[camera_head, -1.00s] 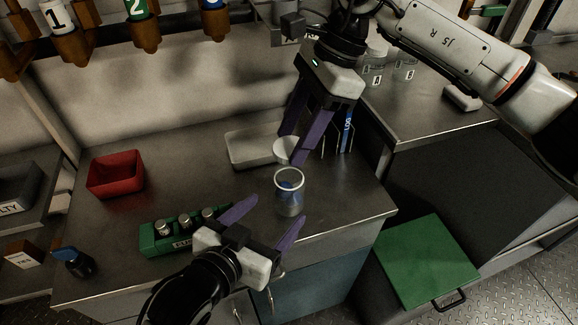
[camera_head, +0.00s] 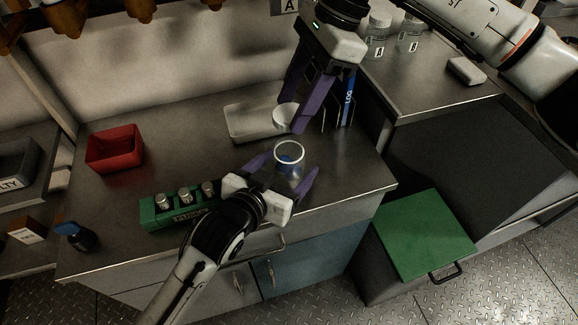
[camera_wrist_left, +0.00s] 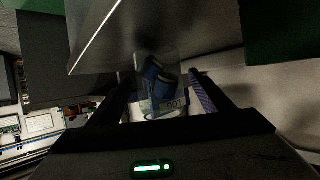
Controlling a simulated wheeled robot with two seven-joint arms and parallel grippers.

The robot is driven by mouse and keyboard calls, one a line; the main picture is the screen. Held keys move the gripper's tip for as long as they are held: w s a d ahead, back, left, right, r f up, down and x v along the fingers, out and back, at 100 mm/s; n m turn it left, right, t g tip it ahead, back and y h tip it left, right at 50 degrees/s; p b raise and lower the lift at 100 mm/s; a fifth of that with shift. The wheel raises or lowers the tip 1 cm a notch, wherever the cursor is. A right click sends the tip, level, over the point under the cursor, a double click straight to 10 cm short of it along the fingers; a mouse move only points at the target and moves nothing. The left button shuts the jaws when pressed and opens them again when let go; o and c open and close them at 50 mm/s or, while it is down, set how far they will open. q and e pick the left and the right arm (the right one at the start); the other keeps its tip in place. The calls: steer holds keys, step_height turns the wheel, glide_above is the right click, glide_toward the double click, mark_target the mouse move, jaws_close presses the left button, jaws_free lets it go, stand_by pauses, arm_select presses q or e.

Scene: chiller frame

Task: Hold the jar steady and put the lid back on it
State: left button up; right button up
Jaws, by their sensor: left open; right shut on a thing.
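The clear jar (camera_head: 289,158) stands open on the metal bench, with blue things inside. It also shows in the left wrist view (camera_wrist_left: 157,75), between the fingers. My left gripper (camera_head: 284,172) is open, with one finger on each side of the jar's near part; I cannot tell whether they touch it. My right gripper (camera_head: 299,112) is shut on the white round lid (camera_head: 284,116), which it holds behind and above the jar, over the end of a pale tray. The fingers hide part of the lid.
A pale tray (camera_head: 241,131) lies behind the jar. A green rack (camera_head: 160,215) with several metal-capped vials stands to the left, near a red bin (camera_head: 115,164). A blue-marked holder (camera_head: 347,104) stands right of the right gripper. The bench's front edge is close to the jar.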

arm_select(q)
steer(key=shift+x, duration=2.35)
steer(key=shift+d, duration=0.1)
steer(key=shift+s, duration=0.1)
steer(key=c, duration=1.6)
arm_select(e)
steer(key=shift+a+f, duration=0.1)
steer(key=shift+f, duration=2.4)
